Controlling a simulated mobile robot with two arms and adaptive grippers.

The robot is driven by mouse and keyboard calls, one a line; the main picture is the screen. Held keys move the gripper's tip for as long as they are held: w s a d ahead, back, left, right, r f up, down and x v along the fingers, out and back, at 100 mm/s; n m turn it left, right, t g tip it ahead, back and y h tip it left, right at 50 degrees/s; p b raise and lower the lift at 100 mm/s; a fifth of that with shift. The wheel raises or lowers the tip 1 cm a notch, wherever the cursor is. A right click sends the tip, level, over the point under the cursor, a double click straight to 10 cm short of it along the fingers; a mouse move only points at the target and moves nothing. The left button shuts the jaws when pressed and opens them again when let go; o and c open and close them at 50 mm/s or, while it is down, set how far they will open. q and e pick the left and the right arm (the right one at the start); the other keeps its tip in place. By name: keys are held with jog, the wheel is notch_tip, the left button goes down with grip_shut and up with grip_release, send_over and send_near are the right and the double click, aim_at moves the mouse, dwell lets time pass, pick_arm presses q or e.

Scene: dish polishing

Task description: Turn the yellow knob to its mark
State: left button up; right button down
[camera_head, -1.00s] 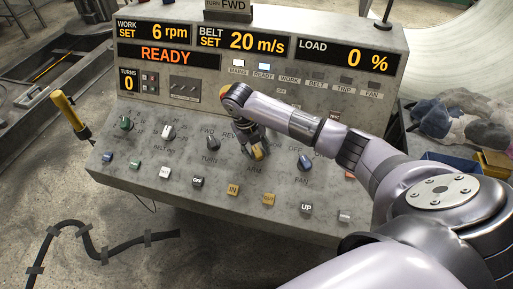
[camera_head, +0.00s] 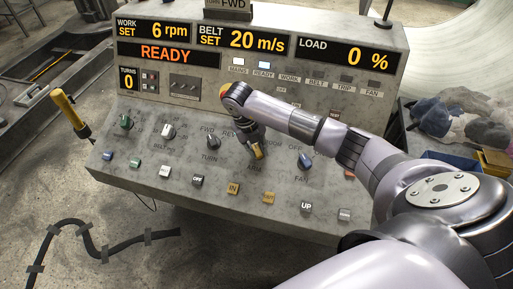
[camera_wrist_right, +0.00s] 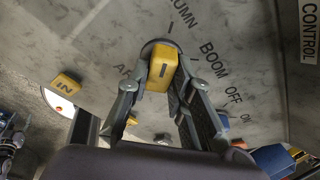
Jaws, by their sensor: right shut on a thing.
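The yellow knob (camera_head: 257,153) sits on the sloped grey console panel, right of the middle, above the label ARM. In the right wrist view the knob (camera_wrist_right: 161,70) is a yellow block with a dark line on its top, on a round dark base. A short dark tick on the panel lies just beyond it, near the word COLUMN. My right gripper (camera_head: 253,146) reaches down onto the knob from above. In the wrist view its two fingers (camera_wrist_right: 158,92) stand on either side of the knob, shut on it. My left gripper is not in view.
A dark blue knob (camera_head: 305,161) stands to the right, and a dark knob (camera_head: 214,142) to the left. Push buttons, including a yellow IN button (camera_head: 233,189), line the front edge. The display (camera_head: 166,54) reads READY. A yellow-handled lever (camera_head: 66,108) is at the far left.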

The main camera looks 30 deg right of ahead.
jog(key=shift+m, duration=0.3)
jog(key=m+b, duration=0.1)
jog(key=m, duration=0.1)
jog(key=shift+d+f+m+y, duration=0.1)
jog(key=shift+m+y, duration=0.3)
jog(key=m+t+y+b, duration=0.1)
jog(key=m, duration=0.3)
jog(key=shift+b, duration=0.35)
jog(key=m+t+b, duration=0.1)
jog(key=m, duration=0.3)
jog(key=shift+s+m+y, duration=0.1)
jog(key=shift+m+y, duration=0.2)
jog(key=shift+m+t+b, duration=0.4)
jog(key=shift+m+b, duration=0.35)
jog(key=shift+m, duration=1.05)
jog(key=c, duration=1.4)
grip_release()
